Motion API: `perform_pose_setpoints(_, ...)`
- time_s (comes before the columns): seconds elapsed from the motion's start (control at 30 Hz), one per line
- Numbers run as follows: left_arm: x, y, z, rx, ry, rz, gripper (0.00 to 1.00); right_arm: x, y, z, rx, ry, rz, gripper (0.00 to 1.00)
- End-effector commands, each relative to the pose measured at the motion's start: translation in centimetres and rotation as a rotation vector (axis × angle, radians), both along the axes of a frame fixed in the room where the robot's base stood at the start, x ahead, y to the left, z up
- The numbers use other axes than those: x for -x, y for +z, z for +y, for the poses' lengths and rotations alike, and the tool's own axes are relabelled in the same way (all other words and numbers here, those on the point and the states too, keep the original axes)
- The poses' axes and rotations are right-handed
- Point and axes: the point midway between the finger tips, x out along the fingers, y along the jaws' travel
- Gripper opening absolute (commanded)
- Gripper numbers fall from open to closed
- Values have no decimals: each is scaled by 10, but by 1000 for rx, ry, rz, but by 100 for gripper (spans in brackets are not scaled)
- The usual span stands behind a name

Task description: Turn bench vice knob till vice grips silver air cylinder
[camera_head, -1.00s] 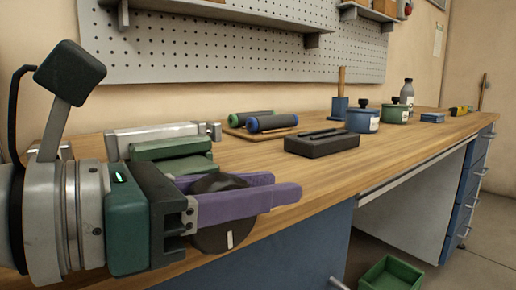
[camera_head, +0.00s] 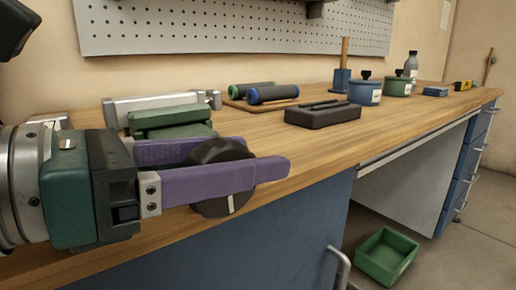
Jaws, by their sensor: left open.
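The green bench vice (camera_head: 172,118) stands on the left part of the wooden bench. The silver air cylinder (camera_head: 155,107) lies along the back of the vice; I cannot tell whether the jaws touch it. The round black vice knob (camera_head: 221,152) with a white mark sits at the vice's front, over the bench edge. My left gripper (camera_head: 238,165) is open, with its purple fingers on either side of the knob. The near finger hides part of the knob; contact is unclear.
Green-ended and blue-ended rollers (camera_head: 272,94) lie on a board behind. A black tray (camera_head: 322,114), a blue pot (camera_head: 364,92) and a green pot (camera_head: 397,86) stand to the right. A green bin (camera_head: 387,256) is on the floor. The bench front right is clear.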

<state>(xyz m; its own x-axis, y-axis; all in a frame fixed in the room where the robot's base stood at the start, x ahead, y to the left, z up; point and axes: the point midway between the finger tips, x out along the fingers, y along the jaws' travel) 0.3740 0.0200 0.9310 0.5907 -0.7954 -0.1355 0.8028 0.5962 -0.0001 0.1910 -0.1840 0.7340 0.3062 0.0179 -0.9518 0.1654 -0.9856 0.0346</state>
Motion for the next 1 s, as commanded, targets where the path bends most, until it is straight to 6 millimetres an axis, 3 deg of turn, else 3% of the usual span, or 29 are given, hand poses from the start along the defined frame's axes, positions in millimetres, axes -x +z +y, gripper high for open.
perform_pose_setpoints(0.3, 35, 6, 49, -3, 2, 1, 60, 0, -1, 0, -1, 0, 0, 86)
perform_pose_setpoints(0.77, 43, 11, 58, 3, 1, -1, 60, 0, -1, 0, 0, 0, 0, 86)
perform_pose_setpoints(0.87, 43, 28, 57, 60, 12, 1, 60, 0, 8, 0, 0, -1, 0, 86)
perform_pose_setpoints(0.97, 41, 75, 57, 243, 50, 19, 60, 0, 31, 0, 0, -1, 1, 86)
perform_pose_setpoints(1.0, 39, 104, 61, 362, 78, 35, 60, 0, 44, 0, 0, -1, 2, 86)
